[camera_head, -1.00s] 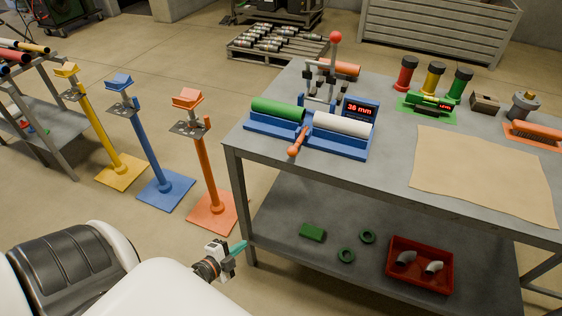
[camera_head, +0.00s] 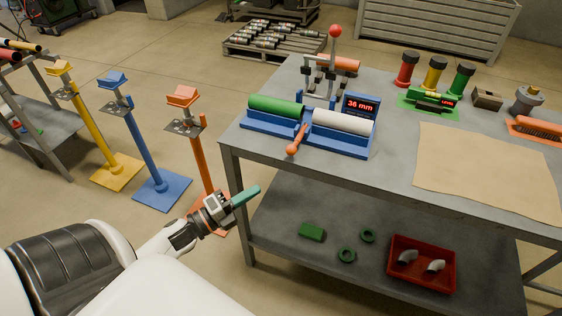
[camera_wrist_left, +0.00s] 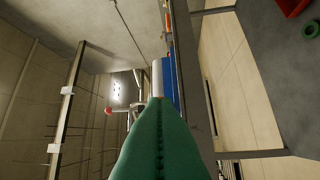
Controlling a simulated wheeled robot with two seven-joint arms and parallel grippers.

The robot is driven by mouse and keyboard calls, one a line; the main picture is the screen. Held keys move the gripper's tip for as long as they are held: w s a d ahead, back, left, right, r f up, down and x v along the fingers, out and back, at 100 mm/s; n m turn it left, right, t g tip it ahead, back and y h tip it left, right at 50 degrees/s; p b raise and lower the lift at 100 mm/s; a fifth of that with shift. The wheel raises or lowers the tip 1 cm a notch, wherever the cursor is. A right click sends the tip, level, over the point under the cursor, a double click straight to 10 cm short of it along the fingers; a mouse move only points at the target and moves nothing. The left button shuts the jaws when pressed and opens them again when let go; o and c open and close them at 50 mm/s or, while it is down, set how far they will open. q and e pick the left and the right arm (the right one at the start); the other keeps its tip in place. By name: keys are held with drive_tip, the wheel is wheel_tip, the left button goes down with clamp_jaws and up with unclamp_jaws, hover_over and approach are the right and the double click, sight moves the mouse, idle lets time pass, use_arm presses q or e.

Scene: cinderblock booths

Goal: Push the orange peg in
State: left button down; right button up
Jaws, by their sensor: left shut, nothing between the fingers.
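The orange stand (camera_head: 200,165) is a post with an orange block (camera_head: 183,96) on top and a small metal plate (camera_head: 186,126) below it. I cannot clearly make out a separate orange peg on it. My left gripper (camera_head: 256,190) has teal fingers, shut and empty. In the left wrist view the shut fingers (camera_wrist_left: 157,102) fill the lower middle. My right gripper is out of view.
The grey workbench (camera_head: 395,150) carries a blue fixture (camera_head: 340,143) with green and white rolls and an orange lever (camera_head: 297,140). A blue stand (camera_head: 145,150) and a yellow stand (camera_head: 90,120) are to the left. A red bin (camera_head: 421,278) sits on the lower shelf.

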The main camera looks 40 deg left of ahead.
sight(298, 138)
use_arm(q)
drive_tip(key=w+d+r+p, duration=0.1)
drive_tip(key=w+r+p, duration=0.1)
drive_tip(key=w, duration=0.9)
drive_tip(key=shift+w+d+p, duration=0.2)
drive_tip(key=shift+w+p, duration=0.1)
drive_tip(key=shift+p, duration=0.3)
drive_tip(key=w+b, duration=0.1)
drive_tip(key=w, duration=0.1)
drive_tip(key=w+a+b, duration=0.1)
drive_tip(key=shift+w+f, duration=0.15)
drive_tip(key=shift+w, duration=0.2)
drive_tip(key=shift+r, duration=0.25)
drive_tip(key=shift+f, duration=0.1)
